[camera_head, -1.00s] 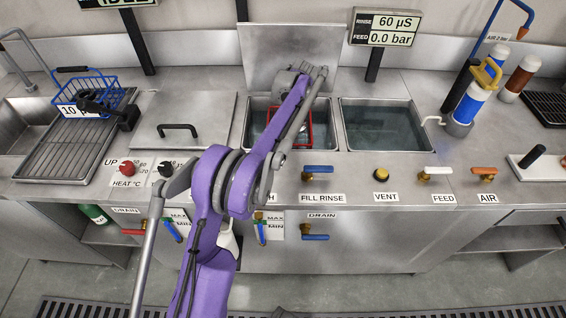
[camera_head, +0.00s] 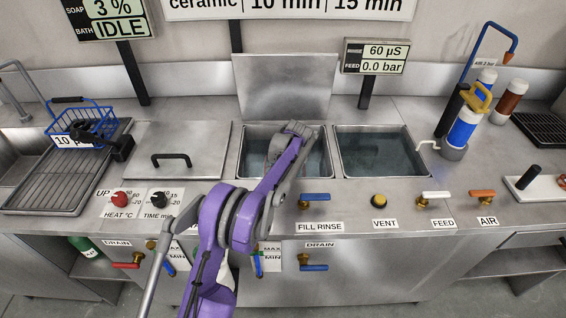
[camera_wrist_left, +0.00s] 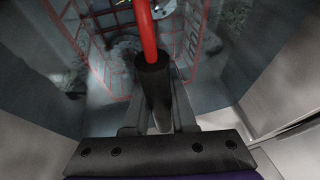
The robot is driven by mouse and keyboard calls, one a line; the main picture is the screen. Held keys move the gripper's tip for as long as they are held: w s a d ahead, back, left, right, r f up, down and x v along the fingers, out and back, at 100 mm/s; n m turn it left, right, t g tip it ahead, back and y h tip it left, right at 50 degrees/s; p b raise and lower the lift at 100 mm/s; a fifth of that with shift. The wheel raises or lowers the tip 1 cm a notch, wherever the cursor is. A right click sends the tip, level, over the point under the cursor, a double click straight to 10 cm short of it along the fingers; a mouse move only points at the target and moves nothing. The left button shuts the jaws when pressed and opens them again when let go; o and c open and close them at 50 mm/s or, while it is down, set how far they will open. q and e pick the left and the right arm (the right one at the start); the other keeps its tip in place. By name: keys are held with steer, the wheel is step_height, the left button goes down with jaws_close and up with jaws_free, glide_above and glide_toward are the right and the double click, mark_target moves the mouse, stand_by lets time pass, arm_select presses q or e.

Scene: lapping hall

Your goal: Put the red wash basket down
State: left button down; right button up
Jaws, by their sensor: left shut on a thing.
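The red wash basket shows in the left wrist view as faint red wire mesh (camera_wrist_left: 188,45), apparently under the water of the middle tank (camera_head: 331,165). Its bright red handle bar (camera_wrist_left: 147,32) rises toward me and ends in a black grip (camera_wrist_left: 155,78). My left gripper (camera_wrist_left: 155,112) is shut on this grip. In the head view my left gripper (camera_head: 296,132) is over the middle tank, and my purple arm covers much of that tank. I cannot make out the basket there. Whether it touches the tank floor cannot be told. My right gripper is not in view.
A second open water tank (camera_head: 378,152) lies to the right. A closed lid with a black handle (camera_head: 171,157) is on the left. A blue wire basket (camera_head: 92,116) stands on a drain rack (camera_head: 50,185). Valves such as the fill rinse lever (camera_head: 315,199) line the front edge.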

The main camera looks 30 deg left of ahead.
arm_select(q)
steer(key=shift+f, duration=0.1)
steer(key=c, duration=0.7)
jaws_free()
steer(key=shift+c, duration=0.2)
steer(key=p+v, duration=0.1)
steer(key=v, duration=1.1)
